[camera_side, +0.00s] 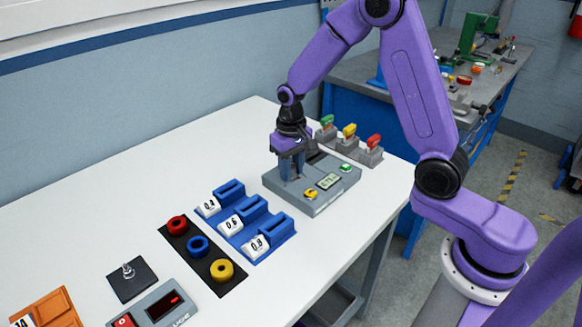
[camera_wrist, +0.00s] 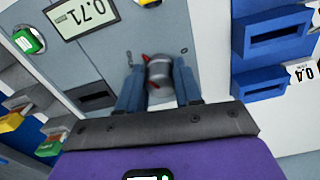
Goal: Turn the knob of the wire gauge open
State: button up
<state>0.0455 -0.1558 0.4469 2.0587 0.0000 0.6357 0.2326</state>
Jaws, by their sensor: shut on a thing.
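The wire gauge (camera_side: 330,198) is a grey box on the white table, with a small display, a green button and a yellow button. In the wrist view, its display (camera_wrist: 82,18) reads 0.71, rotated. The knob (camera_wrist: 158,72) is a grey round part with red marks on the gauge's top face. My gripper (camera_side: 291,170) points down over the left part of the gauge. In the wrist view, its two blue fingers (camera_wrist: 158,84) stand on both sides of the knob and are shut on it. In the side view the fingers hide the knob.
Blue holders (camera_side: 245,222) with number tags stand left of the gauge, beside a black strip (camera_side: 232,284) with red, blue and yellow rings. Grey blocks with green, yellow and red tops (camera_side: 349,131) stand behind it. A dark pad (camera_side: 132,284) lies front left.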

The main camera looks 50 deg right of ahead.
aim_at(292, 166)
jog(key=n, duration=0.4)
jog(key=shift+r+n, duration=0.1)
jog(key=shift+n, duration=2.2)
jog(key=o, duration=1)
jog(key=shift+o, duration=0.2)
notch_tip(292, 166, up, 17)
jog(key=shift+r, duration=0.2)
